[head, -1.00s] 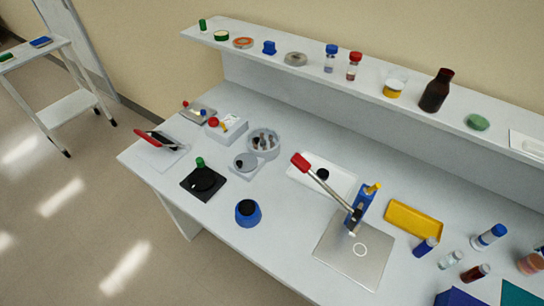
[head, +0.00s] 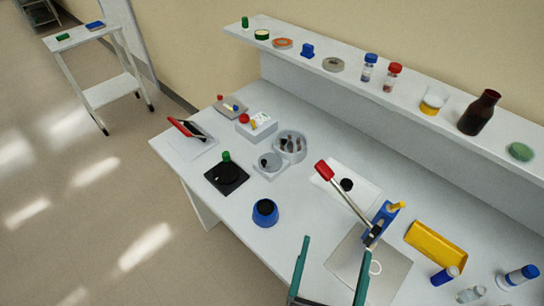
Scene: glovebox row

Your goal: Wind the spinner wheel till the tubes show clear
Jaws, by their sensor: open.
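A grey round rotor bowl (head: 302,155) holds several dark tubes and stands towards the back left of the bench. Whether the tubes look clear is too small to tell. A grey disc (head: 270,161) on a pale base sits at its front left, close against it. To the left of these, a black plate (head: 227,180) carries a dark round wheel with an upright green knob (head: 226,157). I cannot tell for certain which of these is the spinner wheel. My gripper (head: 336,246) is open and empty at the bottom of the head view, right of and well apart from them.
A blue pot (head: 265,212) stands near the front edge. A red-handled lever press (head: 347,194) rises behind my gripper, by a yellow tray (head: 436,247). Bottles line the shelf (head: 348,84). A white box (head: 257,127) and a red-handled device (head: 190,131) lie at left.

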